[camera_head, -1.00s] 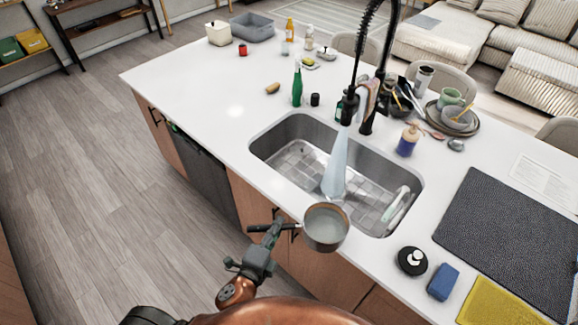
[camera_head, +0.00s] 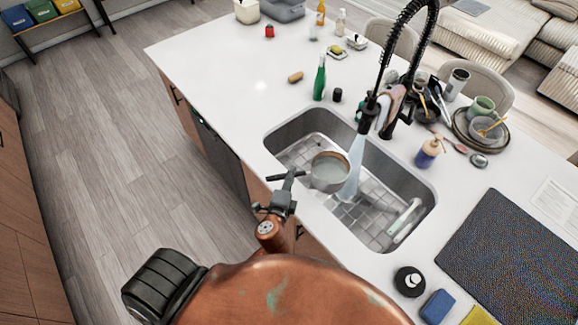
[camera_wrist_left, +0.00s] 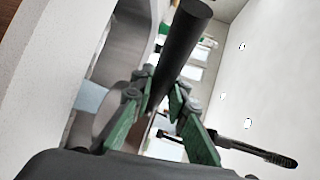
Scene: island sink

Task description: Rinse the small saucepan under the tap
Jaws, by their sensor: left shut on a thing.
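The small saucepan (camera_head: 329,182), grey inside with a brownish rim, is over the left part of the steel sink (camera_head: 424,206). My left gripper (camera_head: 287,177) is shut on its dark handle, which also shows between the green fingers (camera_wrist_left: 155,92) in the left wrist view as a dark bar (camera_wrist_left: 182,40). The black tap (camera_head: 368,108) has a spring hose, and a pale water stream (camera_head: 355,160) falls from it. The stream passes at the pan's right edge; I cannot tell whether any lands inside. My right gripper is not in view.
A green bottle (camera_head: 320,78) and a dark cup (camera_head: 337,95) stand behind the sink. A blue sponge (camera_head: 437,306) and dark mat (camera_head: 515,255) lie front right. The left counter is mostly clear.

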